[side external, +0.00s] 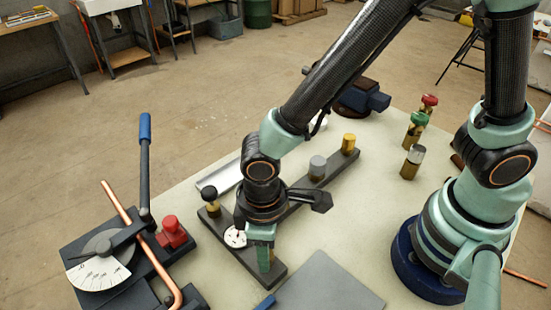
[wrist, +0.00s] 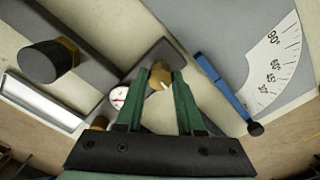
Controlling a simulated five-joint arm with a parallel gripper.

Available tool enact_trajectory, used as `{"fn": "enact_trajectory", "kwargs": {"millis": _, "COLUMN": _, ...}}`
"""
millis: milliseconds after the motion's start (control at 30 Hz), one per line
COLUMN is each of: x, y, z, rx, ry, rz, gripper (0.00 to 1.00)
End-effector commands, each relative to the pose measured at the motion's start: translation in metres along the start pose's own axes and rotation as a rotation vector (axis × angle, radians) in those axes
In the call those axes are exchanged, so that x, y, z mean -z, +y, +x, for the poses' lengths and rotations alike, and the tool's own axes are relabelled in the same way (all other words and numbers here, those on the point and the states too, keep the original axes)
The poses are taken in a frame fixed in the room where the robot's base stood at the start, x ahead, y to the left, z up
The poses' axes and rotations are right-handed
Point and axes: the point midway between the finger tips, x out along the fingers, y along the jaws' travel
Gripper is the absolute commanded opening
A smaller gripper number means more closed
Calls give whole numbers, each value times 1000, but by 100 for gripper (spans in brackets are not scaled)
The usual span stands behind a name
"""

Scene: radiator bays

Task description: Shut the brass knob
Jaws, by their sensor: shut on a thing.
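The brass knob (wrist: 159,74), a tan-gold piece with a pale pointer mark, sits between the fingertips of my gripper (wrist: 157,88) in the wrist view. The green fingers are shut on it from both sides. In the side view my gripper (side external: 264,258) points down at the near end of the dark valve bar (side external: 277,272), and its fingers mostly hide the knob there. A white round gauge (side external: 235,237) with a red needle is beside the gripper; it also shows in the wrist view (wrist: 118,97).
A black knob (side external: 209,194), a grey knob (side external: 318,166) and a yellow knob (side external: 348,143) stand along the bars. A pipe bender (side external: 98,270) with a blue-handled lever is at left. A grey plate (side external: 325,287) lies in front.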

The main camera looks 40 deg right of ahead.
Motion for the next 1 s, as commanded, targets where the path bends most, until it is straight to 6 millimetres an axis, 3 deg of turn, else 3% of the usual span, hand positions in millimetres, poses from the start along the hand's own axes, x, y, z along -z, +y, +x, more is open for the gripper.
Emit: {"fn": "enact_trajectory", "kwargs": {"millis": 1000, "x": 1, "y": 0, "z": 0, "rx": 1, "ry": 2, "rz": 966, "gripper": 0}}
